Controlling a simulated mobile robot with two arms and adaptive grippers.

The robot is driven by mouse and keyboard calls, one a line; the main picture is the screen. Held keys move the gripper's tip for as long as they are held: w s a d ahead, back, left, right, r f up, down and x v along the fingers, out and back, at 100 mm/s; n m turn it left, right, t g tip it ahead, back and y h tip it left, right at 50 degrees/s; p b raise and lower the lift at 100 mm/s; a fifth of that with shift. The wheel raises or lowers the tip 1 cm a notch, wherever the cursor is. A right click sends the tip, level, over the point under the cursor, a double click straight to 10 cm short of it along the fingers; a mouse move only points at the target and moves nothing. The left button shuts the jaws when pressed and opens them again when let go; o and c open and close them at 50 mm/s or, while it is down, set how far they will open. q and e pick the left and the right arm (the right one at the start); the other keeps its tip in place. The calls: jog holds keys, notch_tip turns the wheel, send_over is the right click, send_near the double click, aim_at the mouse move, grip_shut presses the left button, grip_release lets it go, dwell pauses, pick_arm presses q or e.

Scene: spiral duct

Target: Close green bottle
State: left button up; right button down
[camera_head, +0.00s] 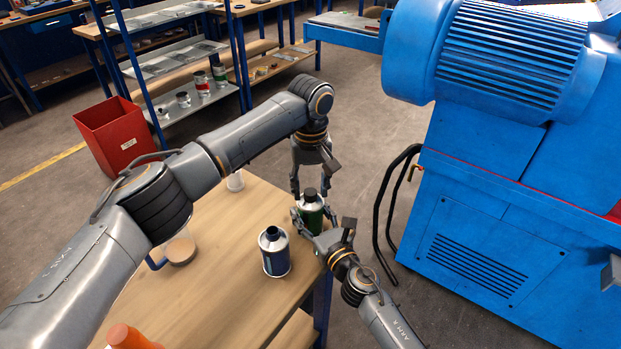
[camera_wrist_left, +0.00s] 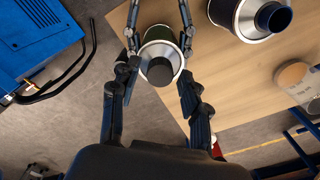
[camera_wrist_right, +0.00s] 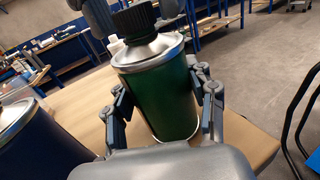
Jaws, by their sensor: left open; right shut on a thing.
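The green bottle (camera_head: 311,214) stands upright near the table's far right corner. A black ribbed cap (camera_wrist_right: 135,20) sits on its neck; I cannot tell how tightly. My right gripper (camera_head: 314,229) is shut around the body of the bottle, with one finger on each side in the right wrist view (camera_wrist_right: 163,100). My left gripper (camera_head: 312,180) comes down from above, open, with its fingers on either side of the cap. In the left wrist view the cap (camera_wrist_left: 160,71) lies between the left fingers, with a gap on both sides.
A blue bottle (camera_head: 275,255) stands on the wooden table (camera_head: 215,290), close to the green one. An orange object (camera_head: 128,337) is at the near edge. A blue machine (camera_head: 490,225) stands right.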

pick_arm(q)
grip_shut()
jog(key=m, duration=1.5)
jog(key=shift+o, duration=0.3)
grip_release()
